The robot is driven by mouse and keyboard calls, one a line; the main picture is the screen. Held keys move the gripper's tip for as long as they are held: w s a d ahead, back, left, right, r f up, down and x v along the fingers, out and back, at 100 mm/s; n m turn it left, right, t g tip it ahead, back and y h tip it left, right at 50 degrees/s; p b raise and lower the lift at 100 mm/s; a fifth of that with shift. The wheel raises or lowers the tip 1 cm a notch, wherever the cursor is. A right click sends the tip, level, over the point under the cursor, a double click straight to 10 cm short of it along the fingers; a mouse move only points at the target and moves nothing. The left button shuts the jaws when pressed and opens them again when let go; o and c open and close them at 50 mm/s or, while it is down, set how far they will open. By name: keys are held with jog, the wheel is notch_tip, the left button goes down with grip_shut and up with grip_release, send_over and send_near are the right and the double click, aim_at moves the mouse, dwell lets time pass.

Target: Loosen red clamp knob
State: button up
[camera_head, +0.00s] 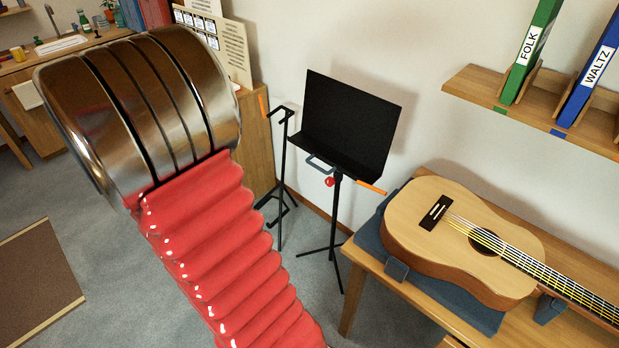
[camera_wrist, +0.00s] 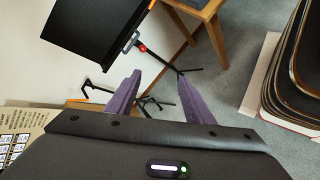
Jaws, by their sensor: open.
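The red clamp knob (camera_head: 330,182) is a small red round piece on the black music stand, just below its desk (camera_head: 350,122). It also shows in the wrist view (camera_wrist: 142,48), beside a grey bracket at the edge of the desk. My gripper (camera_wrist: 152,88) shows only in the wrist view, with two purple fingers apart and nothing between them. In that picture the knob lies a little beyond the fingertips, up and slightly left of the gap. The fingers do not appear to touch it.
A second black stand (camera_head: 285,150) stands left of the music stand. A guitar (camera_head: 455,235) lies on the wooden table at the right. A wall shelf (camera_head: 540,108) holds a green binder (camera_head: 532,50) and a blue binder (camera_head: 590,72).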

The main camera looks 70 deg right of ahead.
jog(key=s+d+f+n+g+h, duration=0.1)
jog(key=d+f, duration=0.2)
jog(key=d, duration=0.2)
jog(key=d+f+n+g+h, duration=0.1)
jog(key=d+f+g, duration=0.15)
jog(key=d, duration=0.25)
jog(key=n+t+h, duration=0.2)
jog(key=n+h, duration=0.4)
jog(key=n, duration=0.1)
send_near(328, 184)
jog(key=v, duration=0.5)
jog(key=shift+w+d+f+g, duration=0.1)
jog(key=shift+w+d+g, duration=0.05)
jog(key=shift+d+g, duration=0.1)
jog(key=x, duration=1.3)
jog(key=shift+s+d, duration=0.2)
jog(key=shift+d, duration=0.15)
jog(key=c, duration=1.1)
